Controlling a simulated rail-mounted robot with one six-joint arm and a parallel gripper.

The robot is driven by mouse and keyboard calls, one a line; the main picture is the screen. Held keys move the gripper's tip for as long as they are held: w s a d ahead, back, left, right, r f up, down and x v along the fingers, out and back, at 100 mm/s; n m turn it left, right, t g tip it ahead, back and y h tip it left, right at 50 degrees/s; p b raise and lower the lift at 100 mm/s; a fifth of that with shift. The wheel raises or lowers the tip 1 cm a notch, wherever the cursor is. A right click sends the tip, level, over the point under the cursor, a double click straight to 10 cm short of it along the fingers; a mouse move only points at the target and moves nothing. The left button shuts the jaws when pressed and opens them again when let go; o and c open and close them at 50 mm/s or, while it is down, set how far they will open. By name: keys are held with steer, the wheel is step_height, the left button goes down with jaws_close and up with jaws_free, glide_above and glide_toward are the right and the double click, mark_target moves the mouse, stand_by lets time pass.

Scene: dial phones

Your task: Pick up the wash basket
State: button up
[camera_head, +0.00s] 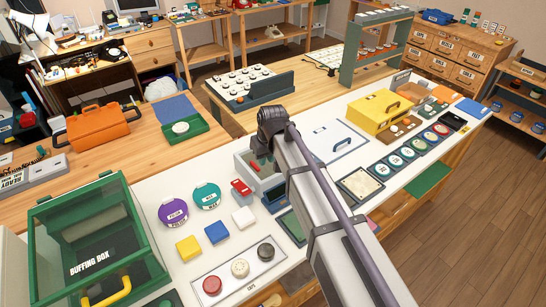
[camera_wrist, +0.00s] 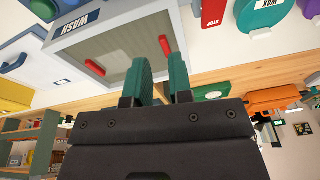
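The wash basket (camera_head: 246,172) is an open grey box on the white worktop, left of the middle in the head view. In the wrist view the basket (camera_wrist: 118,25) shows with a blue WASH label (camera_wrist: 75,27), a pale inside and short red bars (camera_wrist: 95,67) at its walls. My gripper (camera_head: 263,160) is at the basket's far side, pointing down. In the wrist view its two green fingers (camera_wrist: 162,80) stand apart at the basket's edge, with one red bar seen just beyond the gap. I cannot tell whether they touch the basket.
A white lid-like panel with a blue handle (camera_head: 342,144) lies to the right. A green buffing box (camera_head: 95,245) stands at front left.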

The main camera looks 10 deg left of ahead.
steer(key=n, duration=0.1)
glide_toward(255, 165)
steer(key=s+r, duration=0.1)
steer(key=r, duration=0.1)
steer(key=shift+n+t+y, duration=0.3)
steer(key=shift+t, duration=0.2)
steer(key=b+x, duration=0.7)
steer(key=d+b+x, duration=0.1)
steer(key=b+x, duration=0.3)
steer(key=shift+s+f, duration=0.15)
steer(key=shift+f, duration=0.05)
steer(key=shift+r, duration=0.25)
jaws_close()
